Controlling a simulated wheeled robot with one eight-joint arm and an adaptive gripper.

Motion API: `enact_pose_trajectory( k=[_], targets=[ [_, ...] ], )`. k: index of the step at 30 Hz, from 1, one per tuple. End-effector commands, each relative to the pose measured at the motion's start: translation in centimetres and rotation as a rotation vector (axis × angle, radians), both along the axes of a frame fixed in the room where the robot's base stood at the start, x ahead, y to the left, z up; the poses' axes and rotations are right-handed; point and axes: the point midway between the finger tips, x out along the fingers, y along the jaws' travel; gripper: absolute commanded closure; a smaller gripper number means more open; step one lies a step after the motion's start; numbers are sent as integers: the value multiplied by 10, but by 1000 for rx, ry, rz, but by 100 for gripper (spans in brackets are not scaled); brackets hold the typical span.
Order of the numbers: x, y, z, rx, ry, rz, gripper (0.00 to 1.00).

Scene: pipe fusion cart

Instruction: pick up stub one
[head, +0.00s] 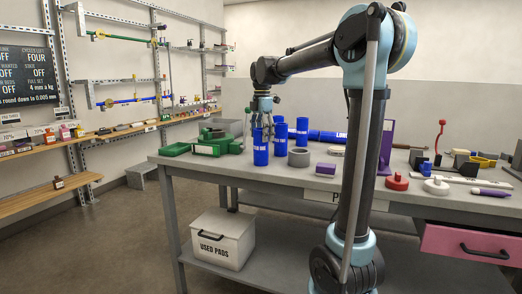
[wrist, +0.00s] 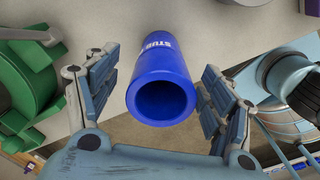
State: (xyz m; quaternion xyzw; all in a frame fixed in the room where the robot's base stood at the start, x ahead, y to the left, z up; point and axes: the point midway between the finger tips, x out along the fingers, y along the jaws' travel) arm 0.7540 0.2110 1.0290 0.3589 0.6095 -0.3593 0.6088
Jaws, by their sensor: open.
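Several blue stubs stand upright on the bench. In the wrist view, a blue stub (wrist: 161,88) with white "STUB" lettering lies between the two fingers of my gripper (wrist: 158,92). Its open round end faces the camera. The fingers are apart, with a gap on each side of the stub. Its number is not readable. Two more stubs (head: 281,134) and (head: 302,130) stand just behind and to the right.
A grey ring (head: 300,158) and purple block (head: 326,169) sit to the right. A blue pipe (head: 328,136) lies behind.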

Motion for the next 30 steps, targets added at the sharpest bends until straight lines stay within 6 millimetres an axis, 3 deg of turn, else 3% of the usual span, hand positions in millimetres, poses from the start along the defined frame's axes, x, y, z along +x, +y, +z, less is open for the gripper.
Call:
enact_pose_trajectory(
  k=[5,15,25,26,30],
  targets=[
    [0,1,-9,0,0,0,25],
    [-3,4,-50,0,0,0,25],
    [-4,4,-57,0,0,1,25],
    [-4,5,-57,0,0,1,27],
    [-4,5,-57,0,0,1,59]
  ],
)
